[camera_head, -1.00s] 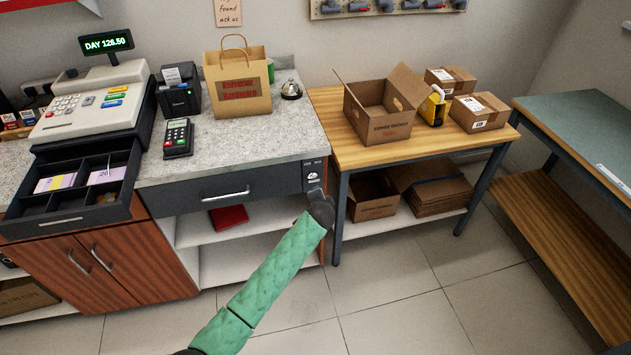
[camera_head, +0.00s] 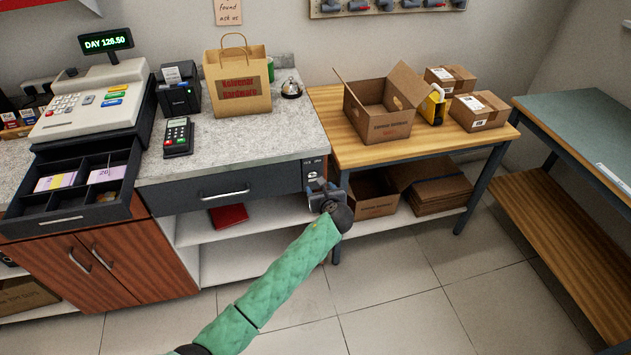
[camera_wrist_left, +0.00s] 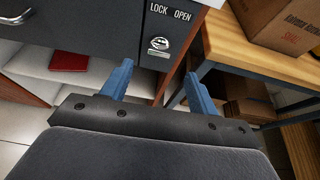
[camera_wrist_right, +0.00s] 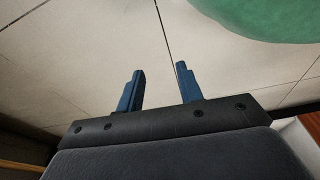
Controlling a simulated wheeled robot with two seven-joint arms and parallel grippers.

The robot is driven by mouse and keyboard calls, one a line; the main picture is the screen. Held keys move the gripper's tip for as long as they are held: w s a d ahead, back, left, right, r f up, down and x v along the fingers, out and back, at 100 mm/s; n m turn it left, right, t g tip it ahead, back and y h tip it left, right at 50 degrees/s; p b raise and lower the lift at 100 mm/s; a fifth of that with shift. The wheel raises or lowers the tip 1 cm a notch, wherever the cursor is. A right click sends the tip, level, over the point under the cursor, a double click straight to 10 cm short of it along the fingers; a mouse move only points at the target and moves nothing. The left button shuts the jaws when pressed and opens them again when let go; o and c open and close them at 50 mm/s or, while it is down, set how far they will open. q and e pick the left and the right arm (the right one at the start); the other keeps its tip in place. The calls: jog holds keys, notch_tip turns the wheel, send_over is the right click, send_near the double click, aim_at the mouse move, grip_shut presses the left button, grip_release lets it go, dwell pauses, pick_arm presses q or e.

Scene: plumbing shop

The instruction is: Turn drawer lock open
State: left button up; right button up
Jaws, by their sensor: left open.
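The grey drawer (camera_head: 270,184) under the counter is shut. Its lock (camera_head: 312,175) is at the right end of the drawer front. In the left wrist view the lock (camera_wrist_left: 159,44) is a silver turn piece on a dark plate, below the words LOCK and OPEN; which word it points to is hard to tell. My left gripper (camera_head: 320,187) is just below and in front of the lock, open and empty. In its wrist view the fingertips (camera_wrist_left: 159,69) flank the lock from below, apart from it. My right gripper (camera_wrist_right: 159,70) is open and empty over the tiled floor.
A drawer handle (camera_head: 226,194) sits left of the lock. Below is an open shelf with a red book (camera_head: 228,215). A wooden table (camera_head: 425,146) with boxes stands close on the right. An open cash drawer (camera_head: 75,195) juts out at left.

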aim_at(314, 178)
pick_arm(q)
jog(key=p+x, duration=0.2)
jog(key=x, duration=0.4)
jog(key=shift+w, duration=0.3)
jog(key=shift+w+a+f, duration=0.2)
jog(key=shift+w+f, duration=0.15)
jog(key=shift+w, duration=0.15)
pick_arm(e)
jog(key=shift+s+d+f, duration=0.25)
jog(key=shift+s+f, duration=0.05)
jog(key=shift+s, duration=0.55)
jog(key=shift+s+d+f, duration=0.2)
jog(key=shift+s+f, duration=0.1)
jog(key=shift+s, duration=0.6)
jog(key=shift+s+d+f, duration=0.25)
jog(key=shift+s+f, duration=0.05)
jog(key=shift+s, duration=0.55)
pick_arm(q)
jog(key=c, duration=1)
